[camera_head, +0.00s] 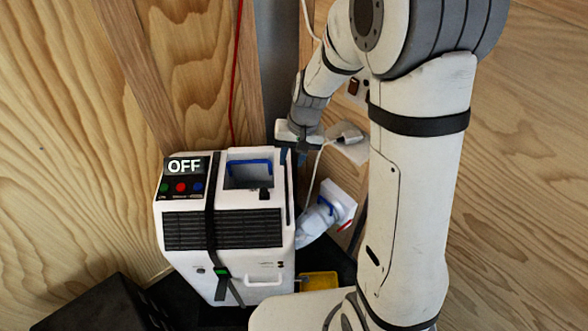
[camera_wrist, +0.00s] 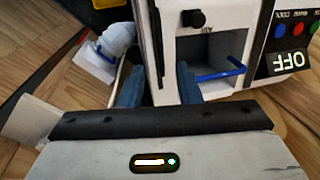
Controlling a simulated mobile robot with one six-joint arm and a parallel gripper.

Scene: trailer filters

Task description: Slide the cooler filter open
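The cooler (camera_head: 222,275) is a white upright box with a black front grille and a display reading OFF. Its top has a recess with a blue handle (camera_head: 249,163); this handle also shows in the wrist view (camera_wrist: 220,74). A dark slot (camera_head: 289,190) runs along the cooler's right edge. I cannot tell which part is the filter. My gripper (camera_head: 294,152) is at the cooler's back right top corner. In the wrist view my gripper's (camera_wrist: 160,70) two blue fingers stand apart, with the white edge of the cooler between them. Whether they touch it is unclear.
A white and grey hose fitting (camera_head: 325,212) with a blue ring stands right of the cooler. A yellow item (camera_head: 318,282) lies low beside it. A black box (camera_head: 95,305) is at the lower left. A wall outlet with a white cable is behind my gripper.

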